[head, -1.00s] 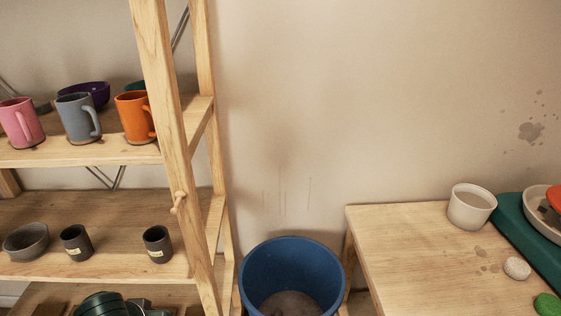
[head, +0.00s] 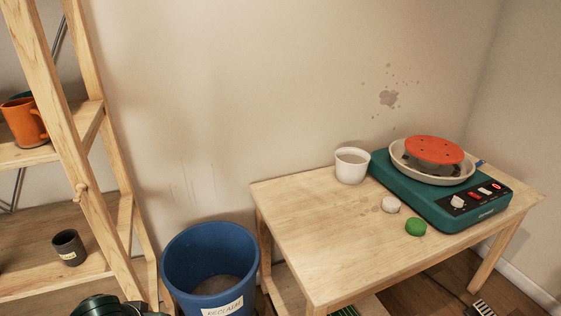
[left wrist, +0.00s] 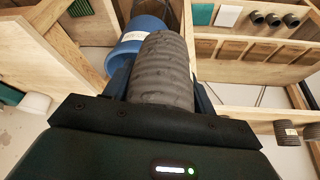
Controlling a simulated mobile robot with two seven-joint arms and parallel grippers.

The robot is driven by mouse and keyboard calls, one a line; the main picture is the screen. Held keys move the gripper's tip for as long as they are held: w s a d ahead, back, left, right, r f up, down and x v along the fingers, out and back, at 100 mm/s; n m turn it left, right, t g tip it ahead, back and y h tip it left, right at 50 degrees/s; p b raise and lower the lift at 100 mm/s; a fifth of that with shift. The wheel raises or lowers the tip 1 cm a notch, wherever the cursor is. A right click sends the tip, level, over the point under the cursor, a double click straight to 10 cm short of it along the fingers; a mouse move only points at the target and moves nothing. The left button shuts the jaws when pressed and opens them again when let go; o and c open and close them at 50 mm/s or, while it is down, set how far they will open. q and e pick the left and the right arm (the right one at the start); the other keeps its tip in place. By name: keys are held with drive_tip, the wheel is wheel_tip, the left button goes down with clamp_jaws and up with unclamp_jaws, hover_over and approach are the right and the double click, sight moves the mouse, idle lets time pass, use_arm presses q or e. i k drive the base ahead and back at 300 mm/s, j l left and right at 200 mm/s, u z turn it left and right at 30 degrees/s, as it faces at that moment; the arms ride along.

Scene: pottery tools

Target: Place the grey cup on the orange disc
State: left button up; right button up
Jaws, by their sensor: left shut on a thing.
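My left gripper (left wrist: 162,85) is shut on a dark grey, ridged cup (left wrist: 163,62), which fills the space between its fingers in the left wrist view. The cup and the gripper's fingers do not show in the head view. The orange disc (head: 434,147) is flat and round with small dark holes. It sits in the cream basin (head: 398,166) of a green pottery wheel (head: 440,211) at the right of the table. Nothing stands on the disc. It is well away from the shelf. My right gripper is in neither view.
The wooden table (head: 310,235) has free room at its left and front. A white cup (head: 352,166) stands beside the wheel, with a pale lump (head: 390,204) and a green lump (head: 415,227) nearby. A blue bucket (head: 210,262) stands between table and wooden shelf (head: 98,221).

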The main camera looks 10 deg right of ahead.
sight(434, 146)
drive_tip(key=l+z, duration=0.25)
drive_tip(key=z, duration=0.15)
drive_tip(key=i+l+z, duration=0.15)
drive_tip(key=z, duration=0.2)
drive_tip(key=i+l, duration=0.2)
drive_tip(key=l, duration=0.2)
drive_tip(key=i+l, duration=0.2)
drive_tip(key=l, duration=0.15)
drive_tip(key=i+l, duration=0.25)
drive_tip(key=l, duration=0.15)
drive_tip(key=i+l, duration=0.2)
drive_tip(key=l, duration=0.2)
drive_tip(key=i+l, duration=0.2)
drive_tip(key=l, duration=0.15)
drive_tip(key=i+l, duration=0.2)
drive_tip(key=l, duration=0.2)
drive_tip(key=i+l, duration=0.25)
drive_tip(key=l, duration=0.15)
